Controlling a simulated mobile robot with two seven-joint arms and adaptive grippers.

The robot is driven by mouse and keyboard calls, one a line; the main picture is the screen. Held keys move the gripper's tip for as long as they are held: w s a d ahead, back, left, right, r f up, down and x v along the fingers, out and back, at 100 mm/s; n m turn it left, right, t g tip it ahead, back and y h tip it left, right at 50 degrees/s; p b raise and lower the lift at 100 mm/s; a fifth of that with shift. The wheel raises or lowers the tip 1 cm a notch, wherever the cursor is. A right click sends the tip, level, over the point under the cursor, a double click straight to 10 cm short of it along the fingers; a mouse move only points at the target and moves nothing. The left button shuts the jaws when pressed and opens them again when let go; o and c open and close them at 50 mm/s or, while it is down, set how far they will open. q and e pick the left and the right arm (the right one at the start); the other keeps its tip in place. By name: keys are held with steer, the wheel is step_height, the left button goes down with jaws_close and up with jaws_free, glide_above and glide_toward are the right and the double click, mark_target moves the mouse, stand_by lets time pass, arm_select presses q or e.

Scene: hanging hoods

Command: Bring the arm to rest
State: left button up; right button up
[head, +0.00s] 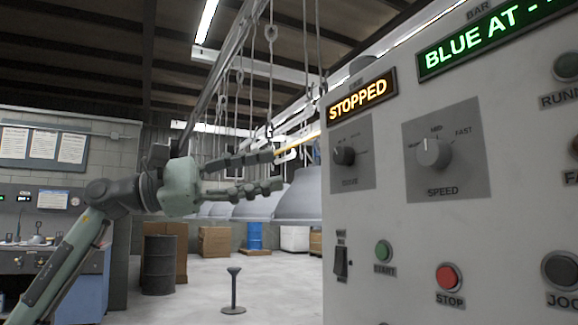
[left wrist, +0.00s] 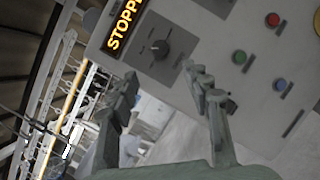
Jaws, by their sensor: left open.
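My left arm comes in from the left in the head view, with its open, empty left gripper (head: 268,171) pointing right, in front of the hanging hoods and apart from the control panel as far as I can tell. In the left wrist view the two fingers of the left gripper (left wrist: 165,95) stand apart, with the panel beyond them. The white control panel (head: 385,225) fills the right of the head view. It has a lit STOPPED sign (head: 358,95), a speed knob (head: 434,153), a green START button (head: 383,251) and a red STOP button (head: 449,277). My right gripper is not in view.
Grey hoods (head: 298,198) hang from an overhead rail behind the gripper. A dark drum (head: 158,265), a blue drum (head: 255,236) and cardboard boxes (head: 214,241) stand farther back. A small post (head: 233,290) stands on the open floor. A workbench (head: 60,262) is at the left.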

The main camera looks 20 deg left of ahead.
arm_select(q)
steer(key=shift+s+a+f, duration=0.1)
steer(key=shift+s+a, duration=0.15)
steer(key=shift+a, duration=0.1)
stand_by(0.3)
